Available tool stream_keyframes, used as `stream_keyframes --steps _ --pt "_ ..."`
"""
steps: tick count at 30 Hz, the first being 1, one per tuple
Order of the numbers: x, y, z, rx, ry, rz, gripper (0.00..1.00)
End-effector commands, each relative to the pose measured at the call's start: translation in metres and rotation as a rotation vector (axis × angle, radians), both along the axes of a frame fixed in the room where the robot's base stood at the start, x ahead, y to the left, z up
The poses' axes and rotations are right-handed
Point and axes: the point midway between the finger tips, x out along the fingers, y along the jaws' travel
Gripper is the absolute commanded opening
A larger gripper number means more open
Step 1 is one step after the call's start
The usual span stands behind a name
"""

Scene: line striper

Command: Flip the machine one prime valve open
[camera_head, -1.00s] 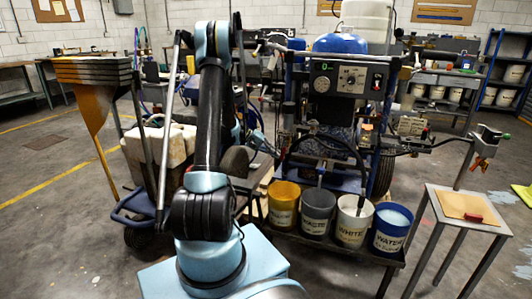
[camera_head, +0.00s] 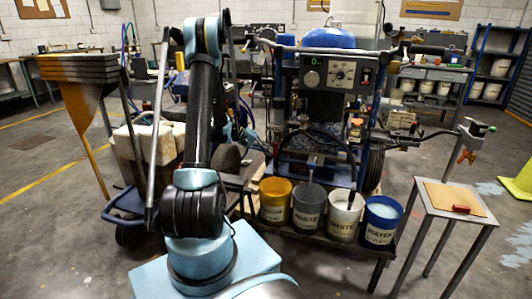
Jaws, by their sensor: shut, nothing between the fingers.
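The line striper (camera_head: 338,75) stands ahead of me, right of centre, with a dark control panel, a dial and gauge on its front and a blue tank (camera_head: 327,37) on top. Hoses and fittings crowd the space below the panel. I cannot pick out the prime valve for certain among them. My arm rises from its light blue base at the lower left of centre and bends away at the top. My gripper is not seen; the arm's own links hide the area beyond them.
Yellow (camera_head: 275,202), grey waste (camera_head: 309,207), white (camera_head: 345,215) and blue water (camera_head: 381,221) buckets stand on a low bench before the machine. A small stand (camera_head: 432,204) is at the right. A cart with pale jugs (camera_head: 150,143) is at the left. Floor between bench and stand is narrow.

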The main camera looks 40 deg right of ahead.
Motion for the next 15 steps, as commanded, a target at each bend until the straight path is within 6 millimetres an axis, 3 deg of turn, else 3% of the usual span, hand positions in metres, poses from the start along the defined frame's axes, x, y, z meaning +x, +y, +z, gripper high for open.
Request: stream_keyframes --steps 8,15 --pt "0.019 0.019 0.000 0.000 0.000 0.001 0.00" --pt "0.049 0.056 0.002 0.000 0.001 0.002 0.00"
